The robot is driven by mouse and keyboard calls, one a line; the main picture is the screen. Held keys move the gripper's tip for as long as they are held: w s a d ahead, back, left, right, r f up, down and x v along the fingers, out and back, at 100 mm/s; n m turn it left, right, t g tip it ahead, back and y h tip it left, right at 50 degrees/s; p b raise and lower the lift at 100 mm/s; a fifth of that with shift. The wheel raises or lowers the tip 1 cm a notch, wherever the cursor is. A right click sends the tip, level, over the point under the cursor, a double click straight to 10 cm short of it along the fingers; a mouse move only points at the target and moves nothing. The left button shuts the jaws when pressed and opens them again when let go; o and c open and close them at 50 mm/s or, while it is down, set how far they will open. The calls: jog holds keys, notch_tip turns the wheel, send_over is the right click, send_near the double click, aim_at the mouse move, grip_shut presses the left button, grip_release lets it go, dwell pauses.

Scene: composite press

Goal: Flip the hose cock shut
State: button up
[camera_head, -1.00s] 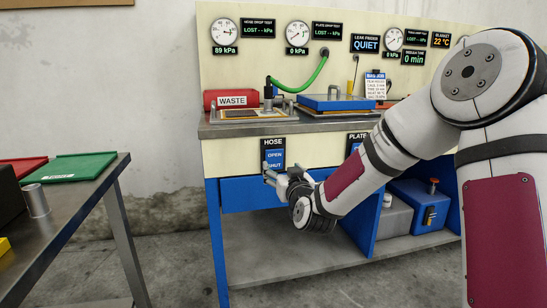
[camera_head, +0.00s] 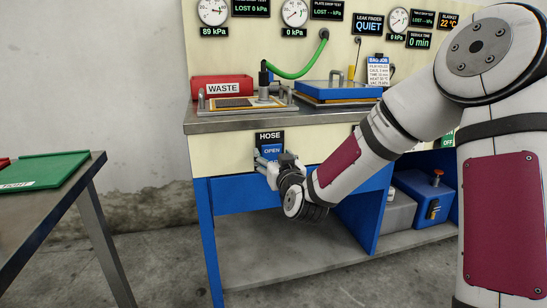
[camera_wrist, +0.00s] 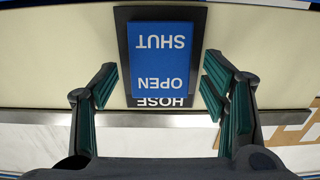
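The hose cock (camera_head: 271,151) is a blue plate on a black backing under the word HOSE, on the front of the press bench. OPEN is readable in the head view; my gripper hides the lower part. In the wrist view the hose cock (camera_wrist: 160,60) appears upside down, with both OPEN and SHUT readable. I cannot tell which way it is flipped. My gripper (camera_head: 266,165) is at its lower part in the head view. In the wrist view my gripper (camera_wrist: 160,92) is open, its fingers apart on either side of the plate, nothing between them. Contact is not clear.
The bench top (camera_head: 240,122) carries a red WASTE bin (camera_head: 222,88), a framed plate with a green hose (camera_head: 300,70), and a blue press plate (camera_head: 335,90). Gauges line the panel above; the left one reads 89 kPa. A side table (camera_head: 60,205) with a green tray (camera_head: 45,172) stands left.

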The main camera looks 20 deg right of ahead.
jog(key=c, duration=0.9)
jog(key=shift+c, duration=0.2)
jog(key=shift+f, duration=0.1)
jog(key=shift+f+t, duration=0.2)
jog(key=shift+t, duration=0.7)
jog(key=o, duration=1.2)
jog(key=shift+c, duration=0.2)
jog(key=shift+s, duration=0.1)
